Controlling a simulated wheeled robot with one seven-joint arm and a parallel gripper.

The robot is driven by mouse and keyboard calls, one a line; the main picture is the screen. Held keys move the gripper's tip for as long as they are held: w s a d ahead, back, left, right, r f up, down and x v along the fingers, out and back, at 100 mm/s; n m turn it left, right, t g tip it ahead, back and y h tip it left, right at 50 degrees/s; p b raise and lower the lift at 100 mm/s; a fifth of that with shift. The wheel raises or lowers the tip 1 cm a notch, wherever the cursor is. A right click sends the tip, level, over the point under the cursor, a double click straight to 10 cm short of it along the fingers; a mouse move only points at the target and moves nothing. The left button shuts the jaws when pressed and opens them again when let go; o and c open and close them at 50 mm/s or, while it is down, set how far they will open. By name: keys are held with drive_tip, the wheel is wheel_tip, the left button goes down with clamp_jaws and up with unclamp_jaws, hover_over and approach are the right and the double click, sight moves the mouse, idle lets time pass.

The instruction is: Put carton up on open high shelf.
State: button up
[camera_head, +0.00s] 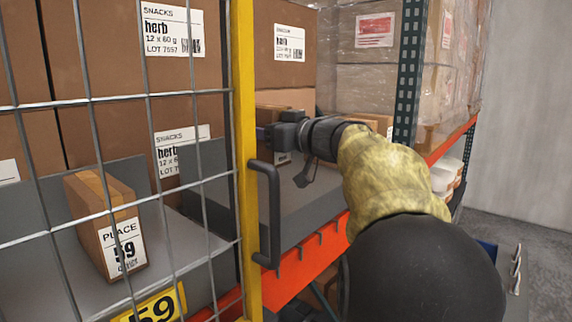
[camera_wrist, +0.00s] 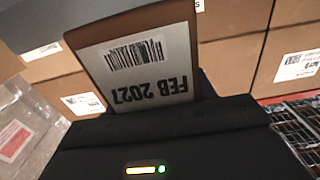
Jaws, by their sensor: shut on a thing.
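A brown carton (camera_wrist: 97,73) with a white label reading FEB 2027 and a barcode, upside down in the wrist view, stands in my gripper (camera_wrist: 160,112). My gripper (camera_head: 270,133) is shut on it. In the head view my gripper reaches past the yellow post over the grey shelf deck (camera_head: 318,193), which has an orange front beam (camera_head: 315,250). The held carton is hard to make out there, against brown boxes and partly behind the post. I cannot tell whether it touches the deck.
A wire mesh panel (camera_head: 92,100) with a yellow post (camera_head: 246,200) and a dark handle (camera_head: 268,215) covers the left bay. Behind it stands a PLACE 59 carton (camera_head: 85,205). Large herb boxes (camera_head: 285,20) fill the back. Wrapped boxes (camera_head: 365,75) and a green upright (camera_head: 408,75) stand right.

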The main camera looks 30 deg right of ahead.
sight(265, 150)
wheel_tip(265, 150, down, 4)
drive_tip(key=shift+w+r, duration=0.1)
drive_tip(key=shift+r, duration=0.1)
drive_tip(key=shift+d+f, duration=0.1)
drive_tip(key=shift+s, duration=0.25)
drive_tip(key=shift+w+f+p, duration=0.1)
drive_tip(key=shift+f+p, duration=0.2)
drive_tip(key=shift+f, duration=0.05)
drive_tip(key=f, duration=0.3)
drive_tip(key=shift+s+f+p, duration=0.2)
drive_tip(key=shift+s+p, duration=0.05)
drive_tip(key=shift+p, duration=0.05)
drive_tip(key=shift+w+f, duration=0.15)
drive_tip(key=shift+w, duration=0.2)
drive_tip(key=o, duration=1.3)
drive_tip(key=shift+s, duration=0.25)
drive_tip(key=shift+c, duration=0.2)
drive_tip(key=shift+w, duration=0.1)
